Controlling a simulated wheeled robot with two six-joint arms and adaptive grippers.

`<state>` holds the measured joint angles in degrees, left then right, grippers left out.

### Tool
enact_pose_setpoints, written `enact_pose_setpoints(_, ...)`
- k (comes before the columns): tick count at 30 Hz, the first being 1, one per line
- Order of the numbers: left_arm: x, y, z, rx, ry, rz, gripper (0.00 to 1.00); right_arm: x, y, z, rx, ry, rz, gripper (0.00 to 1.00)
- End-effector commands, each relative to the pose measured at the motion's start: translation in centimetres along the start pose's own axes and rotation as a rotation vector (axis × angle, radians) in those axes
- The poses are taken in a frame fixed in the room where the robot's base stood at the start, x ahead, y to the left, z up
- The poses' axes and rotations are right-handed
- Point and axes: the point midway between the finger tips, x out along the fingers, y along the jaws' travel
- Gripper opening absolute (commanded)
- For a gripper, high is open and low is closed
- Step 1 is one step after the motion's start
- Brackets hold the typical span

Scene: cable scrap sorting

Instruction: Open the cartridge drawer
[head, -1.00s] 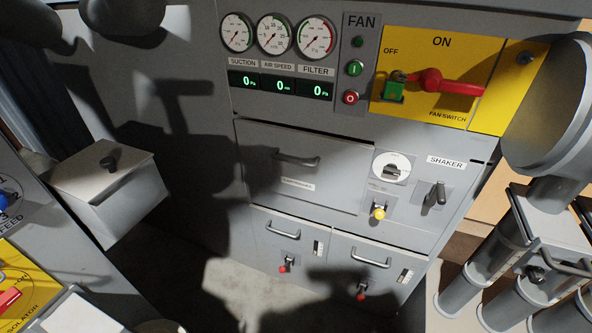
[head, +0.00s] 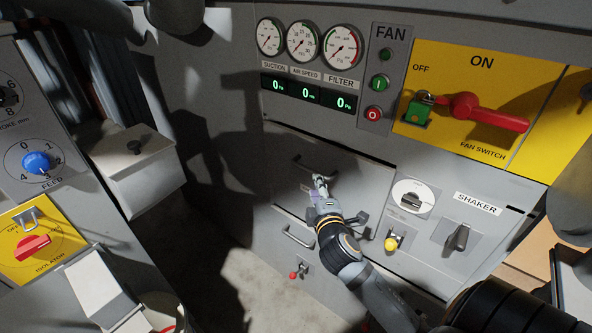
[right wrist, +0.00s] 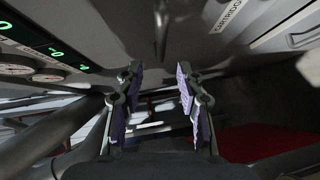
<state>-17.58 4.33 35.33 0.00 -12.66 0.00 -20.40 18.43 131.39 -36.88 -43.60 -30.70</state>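The cartridge drawer (head: 284,160) is a wide grey front in the machine's face, below the gauges, and looks flush and closed. Its bar handle (head: 313,162) is partly covered by my right gripper (head: 321,182), which is just in front of and below it. In the right wrist view the gripper (right wrist: 160,78) has its purple-padded fingers spread wide with nothing between the tips. The handle (right wrist: 161,32) shows as a bar ahead, lined up with the gap and seemingly beyond the tips. My left gripper is not in view.
A red fan switch (head: 483,112) is at upper right. Right of the drawer are a yellow knob (head: 392,243) and the shaker lever (head: 457,237). A lower drawer handle (head: 298,237) is below.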

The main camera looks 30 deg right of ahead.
Motion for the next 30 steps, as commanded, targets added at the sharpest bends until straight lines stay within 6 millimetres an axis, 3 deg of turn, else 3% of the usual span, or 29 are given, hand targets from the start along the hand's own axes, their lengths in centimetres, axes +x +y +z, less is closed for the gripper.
enact_pose_setpoints(6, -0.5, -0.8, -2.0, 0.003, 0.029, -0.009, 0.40, 2.2, 0.2, -0.1, 0.001, 0.001, 0.001, 0.37)
enact_pose_setpoints(12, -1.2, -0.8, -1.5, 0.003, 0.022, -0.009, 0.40, 6.6, 0.1, -0.1, 0.002, 0.000, 0.000, 0.37)
enact_pose_setpoints(18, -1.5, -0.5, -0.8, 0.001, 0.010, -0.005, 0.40, 9.7, 0.0, -0.1, 0.003, 0.002, -0.002, 0.37)
enact_pose_setpoints(30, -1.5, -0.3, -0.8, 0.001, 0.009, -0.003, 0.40, 10.5, -0.2, -0.1, 0.003, 0.003, -0.003, 0.35)
